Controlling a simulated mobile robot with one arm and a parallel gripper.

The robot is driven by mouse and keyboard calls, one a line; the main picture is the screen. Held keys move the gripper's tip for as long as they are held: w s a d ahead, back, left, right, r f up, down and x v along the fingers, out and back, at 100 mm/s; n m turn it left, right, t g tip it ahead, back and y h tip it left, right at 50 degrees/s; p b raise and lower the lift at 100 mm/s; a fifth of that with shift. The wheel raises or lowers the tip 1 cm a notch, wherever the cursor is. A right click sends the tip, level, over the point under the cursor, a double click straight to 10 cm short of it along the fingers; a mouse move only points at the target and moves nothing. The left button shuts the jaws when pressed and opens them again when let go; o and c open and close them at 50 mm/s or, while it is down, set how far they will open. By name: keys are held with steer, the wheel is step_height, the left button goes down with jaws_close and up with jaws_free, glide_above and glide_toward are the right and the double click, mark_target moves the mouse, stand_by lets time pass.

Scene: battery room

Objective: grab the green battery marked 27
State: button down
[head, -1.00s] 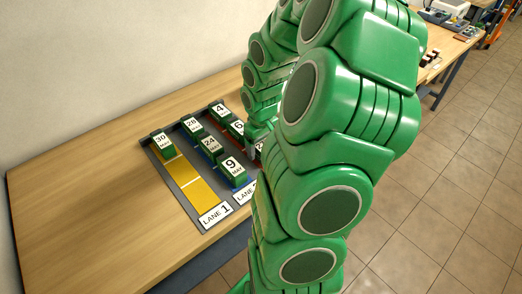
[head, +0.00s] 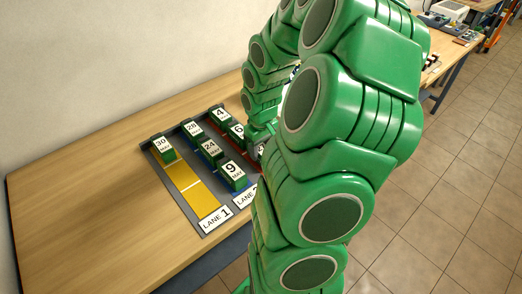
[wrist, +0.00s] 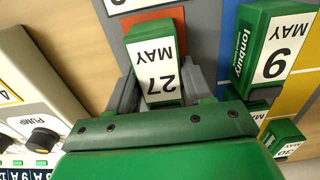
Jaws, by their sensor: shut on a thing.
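The green battery (wrist: 153,72) with a white label reading 27 MAY is in the middle of the wrist view, its label facing the camera. My gripper (wrist: 158,88) is shut on it, with a grey finger on each side. An orange-red patch shows behind the battery's far end, and I cannot tell whether the battery still touches the surface below. In the head view my green arm hides the battery and most of my gripper, at the right side of the lane rack (head: 205,229).
Close by stands a battery marked 9 (head: 232,174), also in the wrist view (wrist: 273,48). Batteries marked 24 (head: 211,149), 28 (head: 192,131), 6 (head: 237,132), 4 (head: 219,115) and 30 (head: 162,147) stand in lanes. A device labelled PUMP (wrist: 30,95) is at left in the wrist view. The table's left is clear.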

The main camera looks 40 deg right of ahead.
mark_target(261, 148)
steer(key=r, duration=0.3)
steer(key=shift+s+a+r, duration=0.1)
steer(key=shift+s+r, duration=0.05)
steer(key=shift+s, duration=0.05)
steer(key=s+a+r, duration=0.7)
steer(key=s+r, duration=0.2)
steer(key=s, duration=0.2)
steer(key=shift+s, duration=0.3)
